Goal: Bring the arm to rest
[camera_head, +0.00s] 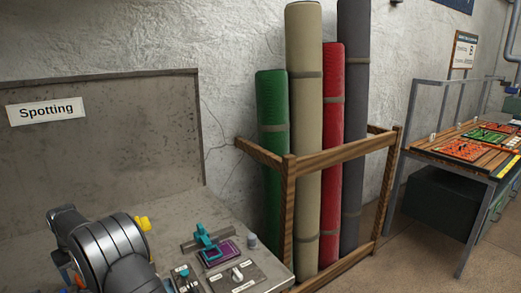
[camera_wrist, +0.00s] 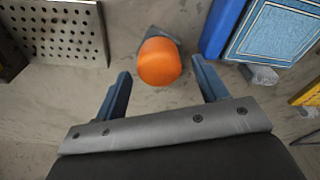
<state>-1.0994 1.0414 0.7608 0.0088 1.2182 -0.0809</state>
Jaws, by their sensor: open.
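My arm (camera_head: 100,250) shows at the lower left of the head view, above the grey bench marked Spotting; my gripper's fingers cannot be made out there. In the wrist view my gripper (camera_wrist: 160,90) is open, with its two blue fingers wide apart. An orange rounded thing (camera_wrist: 159,62) shows beyond the fingertips, roughly midway between them. It does not appear to be held. A dark grey piece lies partly hidden behind it.
A perforated metal plate (camera_wrist: 55,30) lies at the upper left of the wrist view and a blue patterned panel (camera_wrist: 275,30) at the upper right. On the bench stand a teal device (camera_head: 207,240) and a control panel (camera_head: 238,276). Rolled rugs (camera_head: 304,130) stand in a wooden rack.

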